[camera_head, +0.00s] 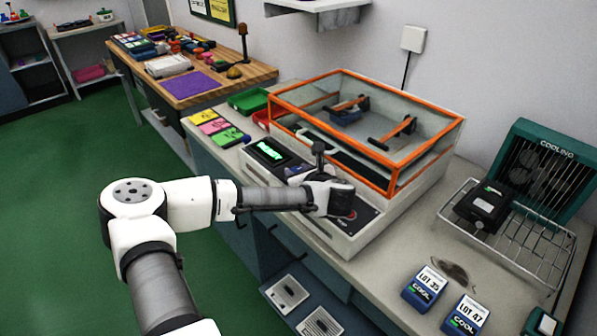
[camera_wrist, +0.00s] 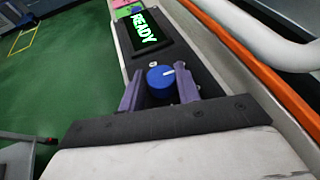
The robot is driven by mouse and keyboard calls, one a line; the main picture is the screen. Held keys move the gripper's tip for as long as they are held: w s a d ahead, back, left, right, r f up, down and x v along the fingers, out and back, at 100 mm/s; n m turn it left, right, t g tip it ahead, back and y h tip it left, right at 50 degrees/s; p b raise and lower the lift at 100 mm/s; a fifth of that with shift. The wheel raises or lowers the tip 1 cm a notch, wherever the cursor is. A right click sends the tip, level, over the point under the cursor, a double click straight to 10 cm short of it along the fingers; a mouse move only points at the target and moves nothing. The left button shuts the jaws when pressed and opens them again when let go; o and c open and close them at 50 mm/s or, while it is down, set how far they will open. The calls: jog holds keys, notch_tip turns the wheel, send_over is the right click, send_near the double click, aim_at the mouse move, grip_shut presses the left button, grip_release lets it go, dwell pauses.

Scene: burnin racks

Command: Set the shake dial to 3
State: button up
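The shaker (camera_head: 345,240) is a white bench machine with a dark sloped front panel and an orange-framed clear cover. Its lit display (camera_wrist: 147,27) reads READY in green. The blue round dial (camera_wrist: 160,82) sits just below the display in the wrist view. Its white pointer line aims to the right, and a small mark above it is too small to read. My gripper (camera_wrist: 160,84) is open, with one purple finger on each side of the dial and small gaps showing. In the head view my gripper (camera_head: 303,176) is over the panel and hides the dial.
A red button (camera_head: 350,214) is on the panel right of my gripper. The orange-framed cover (camera_head: 388,160) rises close behind. A wire rack (camera_head: 520,240), a teal cooling fan unit (camera_head: 545,175) and labelled blue blocks (camera_head: 424,288) stand to the right. Coloured cards (camera_head: 215,125) lie left.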

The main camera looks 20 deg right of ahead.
jog(key=c, duration=0.4)
jog(key=shift+h, duration=0.3)
jog(key=m+h, duration=0.4)
jog(key=shift+a+g+h+b, duration=0.3)
jog(key=shift+a+g+b, duration=0.1)
jog(key=m+g+h, duration=0.1)
jog(key=m, duration=0.1)
jog(key=m+g+h, duration=0.1)
jog(key=m+h, duration=0.1)
jog(key=m+g+h, duration=0.1)
jog(key=h, duration=0.1)
jog(key=shift+w+a+m, duration=0.25)
jog(key=shift+w+m, duration=0.05)
jog(key=shift+m, duration=0.1)
jog(key=m+g+h, duration=0.1)
jog(key=m+g+h+b, duration=0.1)
jog(key=m+g, duration=0.1)
jog(key=m+g+h+b, duration=0.1)
jog(key=shift+w+f+g, duration=0.15)
jog(key=shift+w+g, duration=0.1)
jog(key=shift+g, duration=0.15)
jog(key=m+g+h+b, duration=0.1)
jog(key=m+g+b, duration=0.1)
jog(key=shift+w+m, duration=0.1)
jog(key=shift+m, duration=0.2)
jog(key=shift+m+g+b, duration=0.3)
jog(key=shift+g+b, duration=0.05)
jog(key=shift+g, duration=0.25)
jog(key=shift+r, duration=0.2)
